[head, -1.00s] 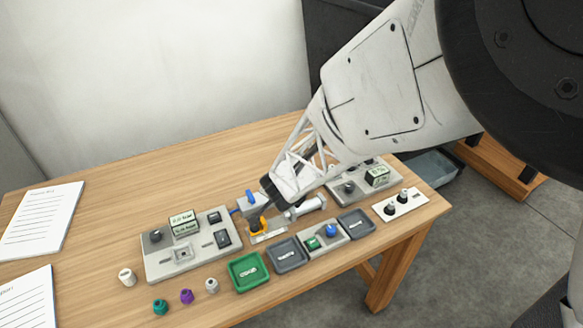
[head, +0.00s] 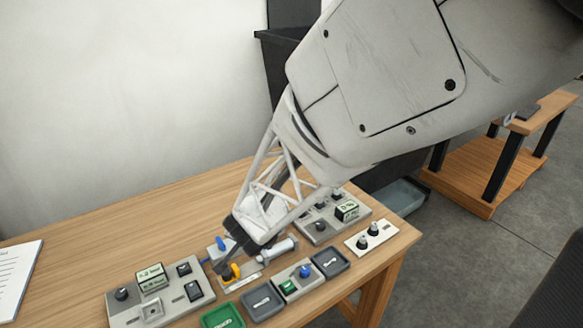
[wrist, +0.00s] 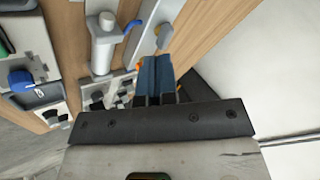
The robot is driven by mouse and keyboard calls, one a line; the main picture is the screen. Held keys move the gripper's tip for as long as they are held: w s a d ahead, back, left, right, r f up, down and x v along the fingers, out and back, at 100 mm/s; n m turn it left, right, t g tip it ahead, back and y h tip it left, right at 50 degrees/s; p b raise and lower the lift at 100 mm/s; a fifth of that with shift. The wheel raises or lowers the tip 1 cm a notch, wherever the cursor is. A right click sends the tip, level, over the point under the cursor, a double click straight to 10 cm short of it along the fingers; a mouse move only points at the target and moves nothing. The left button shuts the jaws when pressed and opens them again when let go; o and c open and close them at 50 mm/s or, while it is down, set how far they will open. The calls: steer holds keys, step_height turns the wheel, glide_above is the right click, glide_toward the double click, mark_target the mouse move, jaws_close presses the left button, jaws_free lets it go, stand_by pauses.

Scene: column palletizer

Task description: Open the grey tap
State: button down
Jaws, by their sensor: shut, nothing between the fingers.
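A grey tap fitting with a pale cylinder (head: 280,249) lies on the bench beside my gripper. The cylinder also shows in the wrist view (wrist: 104,50), left of my fingers. A blue lever (head: 220,243) and a yellow-orange part (head: 232,271) show close to my gripper. Part of the fitting is hidden behind my gripper, and contact cannot be told.
A grey control panel (head: 160,298) is left of my gripper, another panel (head: 325,222) behind right. Green (head: 222,317) and grey (head: 262,302) trays and a panel with a blue knob (head: 304,271) stand in front. The bench's back left is clear.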

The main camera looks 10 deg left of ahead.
steer(key=shift+s+d+r, duration=0.15)
steer(key=shift+s+r, duration=0.3)
steer(key=shift+r, duration=0.05)
steer(key=shift+d+r, duration=0.1)
steer(key=shift+r, duration=0.05)
steer(key=s+d+r+n+g+y, duration=0.1)
steer(key=d+r, duration=0.5)
steer(key=d, duration=0.3)
steer(key=s+d+r+n, duration=0.1)
steer(key=s+d+r, duration=0.1)
steer(key=d+r, duration=0.65)
steer(key=s+d+r+g+h, duration=0.1)
steer(key=s+d+r+h, duration=0.1)
steer(key=s+d, duration=0.5)
steer(key=s+d+r+g+h, duration=0.1)
steer(key=s+d+h, duration=0.2)
steer(key=s+d, duration=0.5)
steer(key=d, duration=0.8)
steer(key=shift+s+d+r+g, duration=0.2)
steer(key=shift+d+r+g, duration=0.1)
steer(key=shift+d+r, duration=0.1)
